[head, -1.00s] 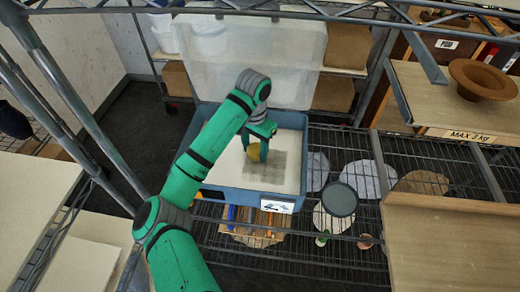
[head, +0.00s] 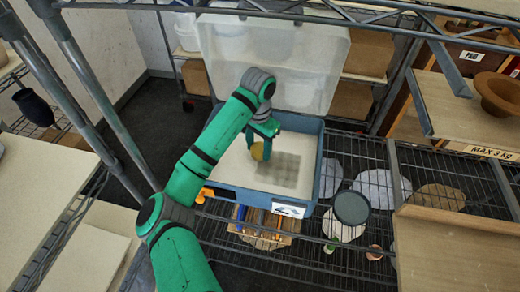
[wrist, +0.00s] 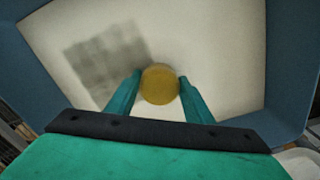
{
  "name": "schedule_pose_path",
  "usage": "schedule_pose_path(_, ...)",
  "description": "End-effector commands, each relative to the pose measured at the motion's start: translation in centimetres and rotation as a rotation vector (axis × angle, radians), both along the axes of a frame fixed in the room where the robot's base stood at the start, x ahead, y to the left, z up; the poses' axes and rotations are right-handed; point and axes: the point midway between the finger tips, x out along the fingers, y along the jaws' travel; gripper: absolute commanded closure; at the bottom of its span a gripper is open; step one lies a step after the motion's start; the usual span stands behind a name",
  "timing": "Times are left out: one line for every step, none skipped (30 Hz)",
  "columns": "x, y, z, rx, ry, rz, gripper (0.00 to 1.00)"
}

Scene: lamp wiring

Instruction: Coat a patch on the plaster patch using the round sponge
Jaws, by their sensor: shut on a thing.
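My gripper (wrist: 160,90) is shut on the round yellow sponge (wrist: 160,84), which shows between the two green fingers in the wrist view. In the head view the sponge (head: 258,150) is partly hidden by my gripper. The plaster patch (head: 280,172) is a mottled grey square on the pale floor of a blue tray (head: 245,196). In the wrist view the patch (wrist: 105,62) lies up and left of the sponge. The sponge appears beside the patch, over bare pale floor. I cannot tell whether it touches the floor.
The blue tray's walls surround my gripper. A translucent bin (head: 270,60) stands behind the tray. Wire shelving (head: 430,190) with a dark round lid (head: 351,207) is to the right. A brown bowl (head: 500,95) sits on a board at the upper right.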

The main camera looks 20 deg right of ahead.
Motion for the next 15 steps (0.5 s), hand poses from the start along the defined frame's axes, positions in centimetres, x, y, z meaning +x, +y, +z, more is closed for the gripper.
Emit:
schedule_pose_path(0.1, 0.0, 0.5, 0.001, -0.003, 0.0, 0.71)
schedule_pose_path(0.1, 0.0, 0.8, 0.001, -0.002, 0.0, 0.71)
schedule_pose_path(0.0, 0.0, 1.1, 0.001, -0.002, 0.001, 0.71)
schedule_pose_path(0.1, 0.1, 1.4, 0.001, -0.003, 0.001, 0.71)
schedule_pose_path(0.1, 0.0, 1.7, 0.001, -0.003, 0.001, 0.71)
schedule_pose_path(0.0, 0.0, 2.0, 0.001, -0.002, 0.0, 0.71)
schedule_pose_path(0.0, 0.0, 2.2, 0.001, -0.002, 0.0, 0.71)
schedule_pose_path(0.1, 0.0, 2.5, 0.001, -0.002, 0.0, 0.71)
schedule_pose_path(0.1, 0.0, 2.9, 0.001, -0.002, 0.0, 0.71)
schedule_pose_path(0.1, 0.0, 3.1, 0.001, -0.002, 0.0, 0.71)
schedule_pose_path(0.0, 0.0, 3.4, 0.001, -0.002, 0.001, 0.71)
schedule_pose_path(0.1, 0.0, 3.7, 0.001, -0.002, 0.001, 0.71)
schedule_pose_path(0.0, 0.0, 4.0, 0.001, -0.002, 0.001, 0.71)
schedule_pose_path(0.0, 0.0, 4.2, 0.001, -0.002, 0.001, 0.71)
schedule_pose_path(0.0, 0.0, 4.5, 0.001, -0.002, 0.001, 0.71)
